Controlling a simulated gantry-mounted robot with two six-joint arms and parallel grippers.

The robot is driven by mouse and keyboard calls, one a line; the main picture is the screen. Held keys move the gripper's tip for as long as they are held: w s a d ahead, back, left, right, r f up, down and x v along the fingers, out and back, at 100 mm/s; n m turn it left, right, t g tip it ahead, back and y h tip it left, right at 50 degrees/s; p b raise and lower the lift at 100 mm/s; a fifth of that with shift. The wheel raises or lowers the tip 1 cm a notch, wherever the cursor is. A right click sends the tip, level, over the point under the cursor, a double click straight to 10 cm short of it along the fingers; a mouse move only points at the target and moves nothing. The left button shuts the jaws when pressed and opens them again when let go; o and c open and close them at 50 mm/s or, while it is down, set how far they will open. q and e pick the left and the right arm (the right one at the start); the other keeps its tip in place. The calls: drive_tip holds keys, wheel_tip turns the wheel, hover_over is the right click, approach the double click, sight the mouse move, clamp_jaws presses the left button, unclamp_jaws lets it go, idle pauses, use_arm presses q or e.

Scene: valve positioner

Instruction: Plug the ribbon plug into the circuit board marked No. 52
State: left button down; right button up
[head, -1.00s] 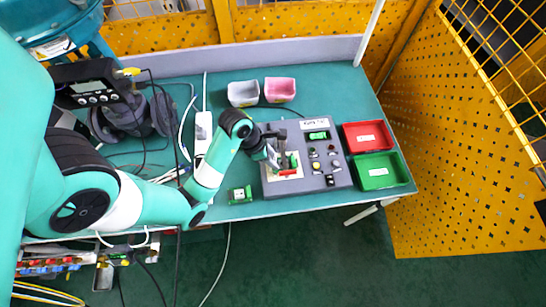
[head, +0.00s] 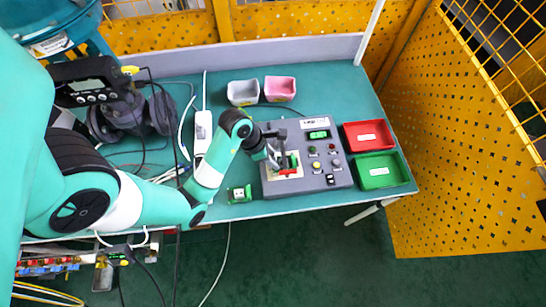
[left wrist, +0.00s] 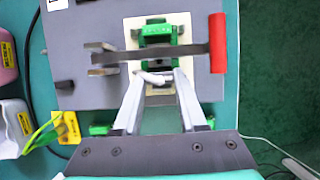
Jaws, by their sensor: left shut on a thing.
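My left gripper (head: 281,163) is over the left part of the grey fixture box. In the left wrist view its two fingers (left wrist: 157,78) close in on a small pale piece, which looks like the ribbon plug (left wrist: 150,77); the fingers partly hide it. Just beyond the fingertips a green circuit board (left wrist: 158,30) sits on a cream plate (left wrist: 131,28). A dark clamp bar (left wrist: 140,55) with a red handle (left wrist: 217,43) crosses over the board. I cannot read a number on it. Another green board (head: 240,194) lies on the table left of the box. My right gripper is out of view.
The grey fixture box (head: 338,178) carries buttons and a small green display (head: 318,134). A red tray (head: 367,136) and a green tray (head: 380,171) stand to its right. Grey (head: 242,93) and pink (head: 280,89) bins stand behind. Cables and a white power strip (head: 203,126) lie left.

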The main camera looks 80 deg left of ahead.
use_arm(q)
drive_tip(key=shift+f, duration=0.2)
idle(0.6)
drive_tip(key=shift+c, duration=2)
unclamp_jaws()
drive_tip(key=shift+o, duration=0.2)
drive_tip(key=shift+o, duration=1.4)
drive_tip(key=shift+r, duration=0.1)
drive_tip(key=p+v, duration=0.7)
drive_tip(key=p, duration=0.2)
